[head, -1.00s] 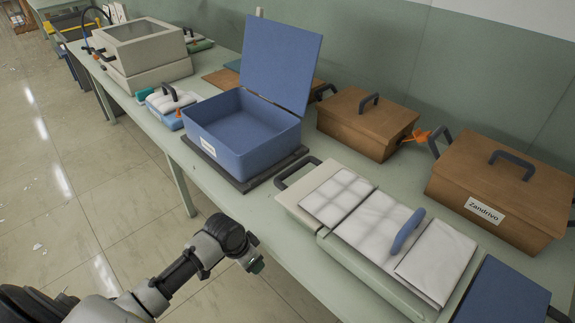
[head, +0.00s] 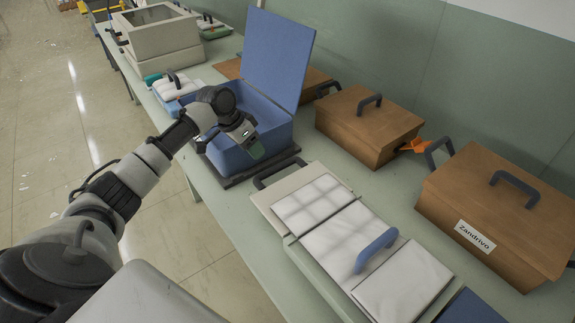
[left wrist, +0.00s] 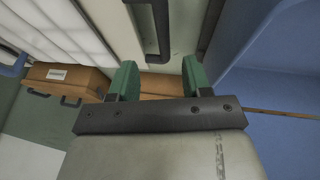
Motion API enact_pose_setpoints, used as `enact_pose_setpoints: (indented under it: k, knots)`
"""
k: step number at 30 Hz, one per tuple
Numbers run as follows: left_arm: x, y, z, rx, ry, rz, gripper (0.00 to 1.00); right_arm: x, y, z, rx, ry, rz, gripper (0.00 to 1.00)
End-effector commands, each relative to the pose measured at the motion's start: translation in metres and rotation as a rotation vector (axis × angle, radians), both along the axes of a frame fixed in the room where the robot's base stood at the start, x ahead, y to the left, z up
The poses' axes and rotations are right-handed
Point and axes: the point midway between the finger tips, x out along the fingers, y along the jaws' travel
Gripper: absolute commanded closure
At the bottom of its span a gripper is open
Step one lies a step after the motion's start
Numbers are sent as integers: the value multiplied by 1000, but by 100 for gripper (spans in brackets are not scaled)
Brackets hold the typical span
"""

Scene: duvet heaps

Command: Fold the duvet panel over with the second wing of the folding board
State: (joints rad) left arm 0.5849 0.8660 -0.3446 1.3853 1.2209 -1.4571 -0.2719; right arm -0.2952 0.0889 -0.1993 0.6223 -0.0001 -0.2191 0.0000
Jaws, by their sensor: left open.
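The folding board (head: 318,270) lies on the bench with the white quilted duvet panel (head: 340,235) on it. Its left wing (head: 285,184) lies flat, with a dark handle (head: 278,171) at its outer end and part of the panel on top. A smoother white part (head: 402,283) lies at the board's right, beside a blue handle (head: 376,251). My left gripper (head: 250,146) is open and empty, in front of the blue box and left of the dark handle. In the left wrist view its green fingers (left wrist: 160,80) stand apart, with the dark handle (left wrist: 161,30) beyond them. My right gripper is out of view.
An open blue box (head: 225,155) with its lid raised stands left of the board, close to my left gripper. Wooden boxes (head: 362,140) stand behind, one labelled Zandrivo (head: 490,225). A blue-white item (head: 176,88) and a beige case (head: 160,45) stand farther left.

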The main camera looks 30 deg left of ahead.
Motion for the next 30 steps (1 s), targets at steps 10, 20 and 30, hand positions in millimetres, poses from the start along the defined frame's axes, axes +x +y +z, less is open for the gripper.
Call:
enact_pose_setpoints:
  k: [10,20,30]
  knots:
    - [15,-10,-37,-11,0,9,52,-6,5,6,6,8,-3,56]
    - [30,-26,-84,-10,-2,9,52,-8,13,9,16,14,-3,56]
    - [32,-28,-93,-7,-3,8,52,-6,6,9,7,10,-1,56]
